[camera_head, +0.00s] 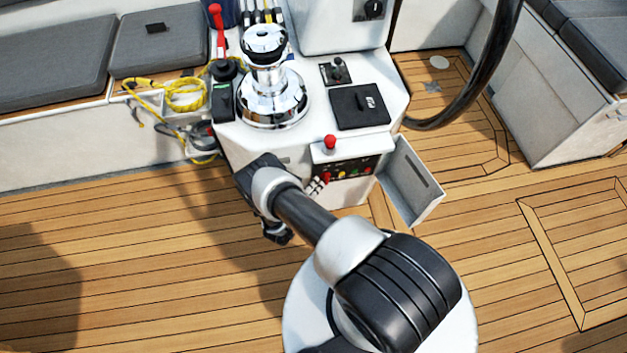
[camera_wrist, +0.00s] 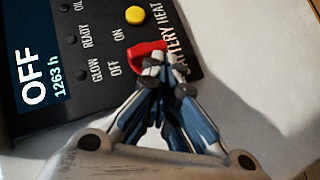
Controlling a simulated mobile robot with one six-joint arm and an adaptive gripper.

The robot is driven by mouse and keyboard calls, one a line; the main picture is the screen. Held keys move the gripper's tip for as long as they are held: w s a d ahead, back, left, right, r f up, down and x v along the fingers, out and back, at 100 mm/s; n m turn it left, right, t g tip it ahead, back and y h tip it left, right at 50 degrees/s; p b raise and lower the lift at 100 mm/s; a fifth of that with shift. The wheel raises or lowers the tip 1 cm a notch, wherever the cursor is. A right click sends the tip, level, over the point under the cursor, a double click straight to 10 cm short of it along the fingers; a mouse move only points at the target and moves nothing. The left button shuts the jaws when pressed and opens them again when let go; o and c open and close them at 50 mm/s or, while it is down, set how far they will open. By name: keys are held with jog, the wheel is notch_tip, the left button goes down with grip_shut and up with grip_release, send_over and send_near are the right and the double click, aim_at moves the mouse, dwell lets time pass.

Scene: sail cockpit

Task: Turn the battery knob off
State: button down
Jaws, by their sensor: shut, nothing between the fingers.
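The battery knob (camera_wrist: 146,53) is a small red knob on a dark panel (camera_wrist: 80,105) in the wrist view. Printed "ON" and "OFF" labels lie to its left, and "BATTERY HEAT" to its right is partly covered. My gripper (camera_wrist: 162,66) is shut and empty, its fingertips right at the knob and hiding part of it. I cannot tell whether they touch it, nor which label the knob points to. In the head view my gripper (camera_head: 316,186) is at the lower left of the panel (camera_head: 350,167), beside the red knob (camera_head: 327,176).
A yellow button (camera_wrist: 135,15) is near the knob. A display (camera_wrist: 38,50) reads "OFF 1263 h". An open white door (camera_head: 410,180) juts out at right. Teak deck (camera_head: 120,270) is clear at left.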

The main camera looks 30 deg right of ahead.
jog(key=shift+f, duration=0.35)
jog(key=shift+s+d+f, duration=0.1)
jog(key=shift+d+f, duration=0.05)
jog(key=shift+f, duration=0.2)
dwell(0.5)
jog(key=shift+r, duration=0.1)
